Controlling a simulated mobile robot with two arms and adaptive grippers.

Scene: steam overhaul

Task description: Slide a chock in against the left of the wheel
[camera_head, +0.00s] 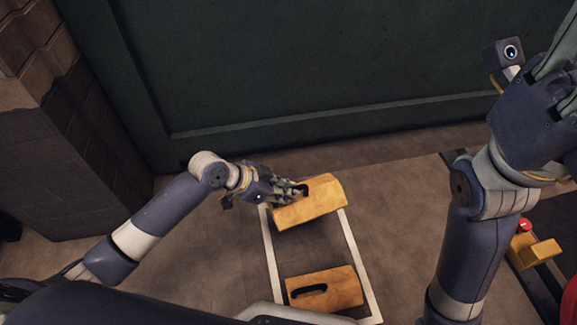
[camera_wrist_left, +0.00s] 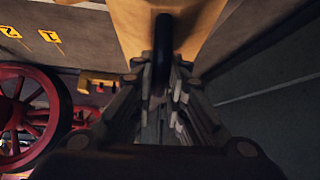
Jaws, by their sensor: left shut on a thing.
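A yellow wooden chock (camera_head: 314,204) with a dark handle is at the far end of a white-outlined floor area. My left gripper (camera_head: 296,191) is shut on its handle; the wrist view shows the fingers (camera_wrist_left: 160,88) around the dark handle (camera_wrist_left: 163,45), with the chock (camera_wrist_left: 122,25) beyond. I cannot tell whether the chock touches the floor. A second yellow chock (camera_head: 343,287) with a dark handle lies at the area's near end. A red spoked wheel (camera_wrist_left: 22,118) shows at the left of the wrist view. My right gripper (camera_head: 562,65) is raised at the upper right, its fingers cut off.
A yellow block (camera_head: 541,252) with a red knob (camera_head: 525,224) sits by a dark rail at the right. A dark green wall (camera_head: 300,60) closes the back, and a brick pillar (camera_head: 60,150) stands at the left. Floor between the outlined area and the rail is clear.

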